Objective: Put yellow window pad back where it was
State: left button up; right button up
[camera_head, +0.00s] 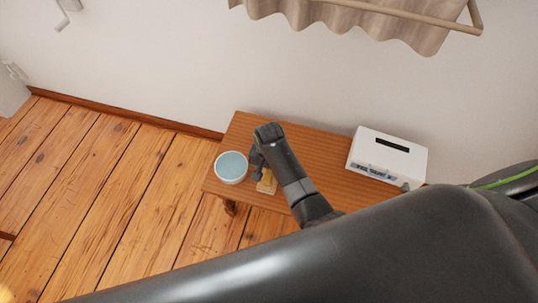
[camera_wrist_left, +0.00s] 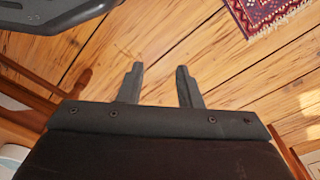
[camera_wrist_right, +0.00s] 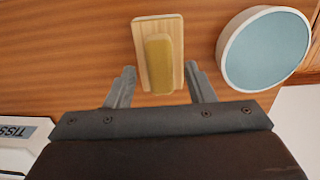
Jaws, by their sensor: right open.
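The yellow window pad (camera_wrist_right: 159,65) lies on a pale wooden block (camera_wrist_right: 140,38) on the brown wooden table; I cannot tell if the two are one piece. In the head view the pad (camera_head: 267,180) is partly hidden by my right gripper (camera_head: 258,165). In the right wrist view my right gripper (camera_wrist_right: 160,72) is open, with one finger on each side of the pad and block in the picture. I see no contact with them. My left gripper (camera_wrist_left: 160,75) is open and empty above the plank floor.
A white bowl with a blue inside (camera_head: 231,167) stands on the table (camera_head: 240,130), close left of the pad. A white tissue box (camera_head: 390,150) stands at the right. A curtain (camera_head: 350,20) hangs above. A red rug (camera_wrist_left: 265,12) lies on the floor.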

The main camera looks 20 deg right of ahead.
aim_at(269, 173)
pick_arm(q)
jog(key=s+a+f+p, duration=0.2)
jog(key=s+f+p, duration=0.1)
jog(key=f, duration=0.5)
jog(key=shift+s+y, duration=0.15)
jog(key=shift+y, duration=0.15)
pick_arm(e)
notch_tip(269, 173, up, 10)
jog(key=shift+f, duration=0.1)
